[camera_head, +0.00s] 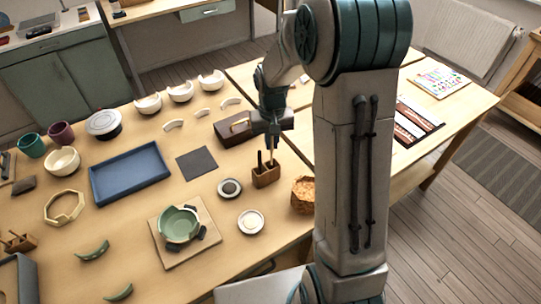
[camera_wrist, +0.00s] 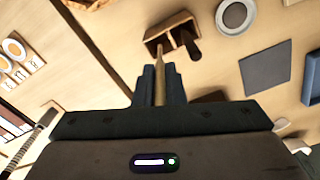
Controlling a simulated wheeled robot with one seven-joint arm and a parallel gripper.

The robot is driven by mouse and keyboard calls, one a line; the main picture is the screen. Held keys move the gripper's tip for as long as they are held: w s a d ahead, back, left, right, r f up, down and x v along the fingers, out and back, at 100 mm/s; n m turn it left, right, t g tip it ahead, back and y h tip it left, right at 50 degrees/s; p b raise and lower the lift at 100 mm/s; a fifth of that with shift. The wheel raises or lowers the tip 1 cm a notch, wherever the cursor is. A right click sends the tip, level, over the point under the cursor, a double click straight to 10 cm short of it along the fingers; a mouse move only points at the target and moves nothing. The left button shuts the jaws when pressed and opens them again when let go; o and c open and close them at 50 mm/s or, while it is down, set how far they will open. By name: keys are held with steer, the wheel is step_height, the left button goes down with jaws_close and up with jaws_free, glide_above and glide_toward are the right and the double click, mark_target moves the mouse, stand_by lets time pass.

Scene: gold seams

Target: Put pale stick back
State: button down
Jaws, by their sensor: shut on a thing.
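My gripper (camera_head: 273,138) is shut on the pale stick (camera_head: 272,156), above the small wooden holder (camera_head: 266,177) near the table's middle. In the wrist view the pale stick (camera_wrist: 159,78) points away from between the fingers (camera_wrist: 161,88). Its far end meets the holder (camera_wrist: 168,29) at an open compartment. I cannot tell whether the tip is inside or just above. A dark-handled tool (camera_head: 260,159) stands in the holder's other compartment; it also shows in the wrist view (camera_wrist: 191,46).
A small dark-centred dish (camera_head: 229,188) and a white dish (camera_head: 250,221) lie to the left. A dark brown box (camera_head: 233,133) is behind. A dark mat (camera_head: 197,163) lies flat on the table.

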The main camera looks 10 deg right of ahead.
mark_target(272, 152)
steer(key=shift+f+p, duration=0.35)
steer(key=shift+f, duration=2.55)
steer(key=shift+f, duration=0.15)
steer(key=c, duration=1.5)
jaws_free()
step_height(272, 152, up, 12)
steer(key=shift+r+b, duration=0.25)
steer(key=shift+b, duration=0.35)
steer(key=s+r+t, duration=0.1)
steer(key=s+r, duration=0.1)
steer(key=s, duration=0.5)
steer(key=s+r+t, duration=0.1)
steer(key=s+r, duration=0.2)
steer(key=s, duration=0.4)
steer(key=s+r+n+t, duration=0.1)
steer(key=s+r, duration=0.2)
steer(key=s, duration=0.4)
